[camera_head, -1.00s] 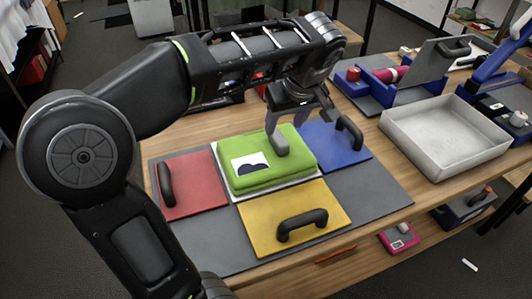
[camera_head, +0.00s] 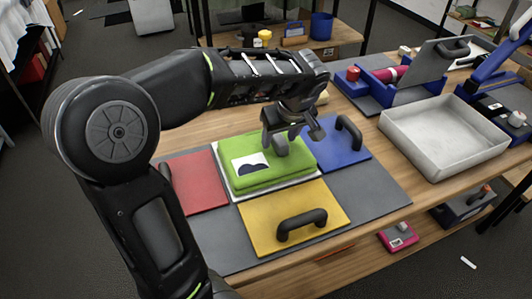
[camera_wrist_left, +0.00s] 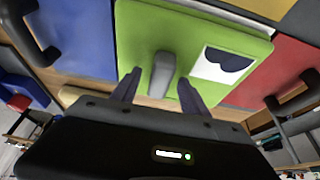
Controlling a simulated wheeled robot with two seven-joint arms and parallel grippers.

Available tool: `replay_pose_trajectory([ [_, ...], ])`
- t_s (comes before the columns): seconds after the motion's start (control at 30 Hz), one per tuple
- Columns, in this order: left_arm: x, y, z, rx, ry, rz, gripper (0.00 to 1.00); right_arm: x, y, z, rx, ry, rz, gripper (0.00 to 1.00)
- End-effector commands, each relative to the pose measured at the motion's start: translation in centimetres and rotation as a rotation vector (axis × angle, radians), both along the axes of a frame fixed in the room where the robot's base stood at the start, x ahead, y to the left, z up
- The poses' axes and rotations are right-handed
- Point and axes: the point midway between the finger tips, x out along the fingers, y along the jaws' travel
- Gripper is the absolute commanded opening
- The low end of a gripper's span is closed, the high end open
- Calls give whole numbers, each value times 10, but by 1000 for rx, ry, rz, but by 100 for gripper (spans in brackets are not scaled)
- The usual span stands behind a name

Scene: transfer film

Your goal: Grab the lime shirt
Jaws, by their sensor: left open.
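The lime shirt (camera_head: 262,176) is a flat, folded-looking lime green piece with a white patch and a grey grip (camera_head: 280,147) on top. It lies on a white plate (camera_head: 283,191) in the middle of a grey mat. My left gripper (camera_head: 291,137) is over the far part of the shirt, with its fingers apart. In the left wrist view, the lime shirt (camera_wrist_left: 205,30) is ahead. The fingers point towards it, one on each side of the grey grip, with gaps between. Whether they reach the shirt's surface is unclear. My right gripper is not in view.
Red (camera_head: 199,183), blue (camera_head: 335,146) and yellow (camera_head: 265,226) panels lie around the shirt; black handles stand up from the blue and yellow ones. An empty grey tray (camera_head: 437,165) and blue fixtures (camera_head: 375,98) are to the right. The mat's right part is bare.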

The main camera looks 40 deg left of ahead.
Motion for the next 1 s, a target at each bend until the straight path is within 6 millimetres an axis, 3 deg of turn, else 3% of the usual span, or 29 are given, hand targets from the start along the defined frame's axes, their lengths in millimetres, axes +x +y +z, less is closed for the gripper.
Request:
replay_pose_trajectory([
  [0.57, 0, 0, -1, 0, 0, 0, 53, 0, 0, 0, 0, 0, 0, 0],
  [1.0, 0, 0, -1, 0, 0, 0, 18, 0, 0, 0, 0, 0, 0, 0],
])
